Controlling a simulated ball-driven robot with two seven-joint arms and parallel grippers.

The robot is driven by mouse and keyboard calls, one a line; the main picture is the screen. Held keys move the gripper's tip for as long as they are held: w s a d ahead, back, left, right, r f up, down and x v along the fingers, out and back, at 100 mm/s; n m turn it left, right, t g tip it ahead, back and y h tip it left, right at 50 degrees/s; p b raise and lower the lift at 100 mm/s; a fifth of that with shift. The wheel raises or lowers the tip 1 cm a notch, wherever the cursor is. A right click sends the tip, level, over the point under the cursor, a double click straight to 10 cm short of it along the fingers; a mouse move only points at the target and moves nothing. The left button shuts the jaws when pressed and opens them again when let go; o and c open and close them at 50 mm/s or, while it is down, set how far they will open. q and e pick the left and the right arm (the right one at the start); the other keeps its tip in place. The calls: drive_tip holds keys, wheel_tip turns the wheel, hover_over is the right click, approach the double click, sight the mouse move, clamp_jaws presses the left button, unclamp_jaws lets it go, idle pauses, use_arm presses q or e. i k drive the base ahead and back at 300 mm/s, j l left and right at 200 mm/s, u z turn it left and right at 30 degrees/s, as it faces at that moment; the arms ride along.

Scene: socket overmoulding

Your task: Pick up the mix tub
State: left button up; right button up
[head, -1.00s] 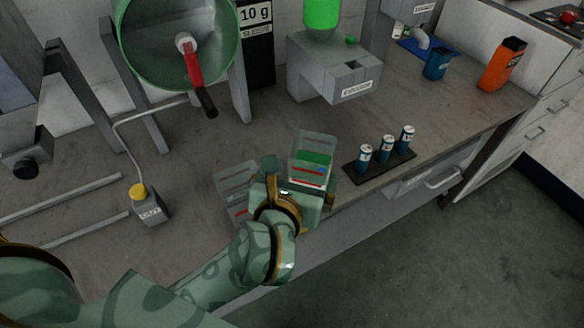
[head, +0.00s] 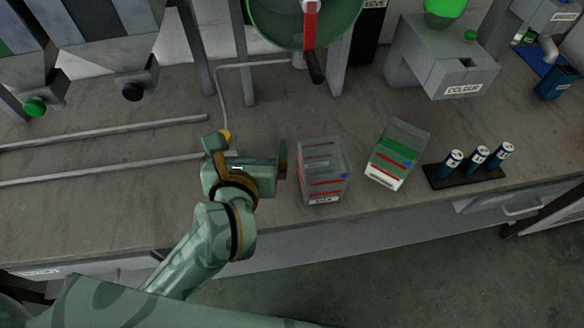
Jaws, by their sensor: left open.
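Two clear tubs stand on the bench. One tub (head: 322,170) has red lines and a small white label at its base that I cannot read surely. The other tub (head: 397,152), to its right, has green contents or a green band, a red line and a white label. I cannot tell for certain which one is the mix tub. My left gripper (head: 249,152) is open and empty, just left of the nearer clear tub and apart from it. My right gripper is not in view.
A black rack (head: 470,172) with several small blue bottles stands right of the tubs. The grey colour dispenser (head: 440,60) and a green drum (head: 275,30) with a red handle stand behind. Two rails (head: 100,132) lie on the left. The bench's front edge is close below the tubs.

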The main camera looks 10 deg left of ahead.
sight(324, 169)
drive_tip(key=l+u, duration=0.2)
drive_tip(key=l, duration=1.45)
drive_tip(key=k, duration=0.05)
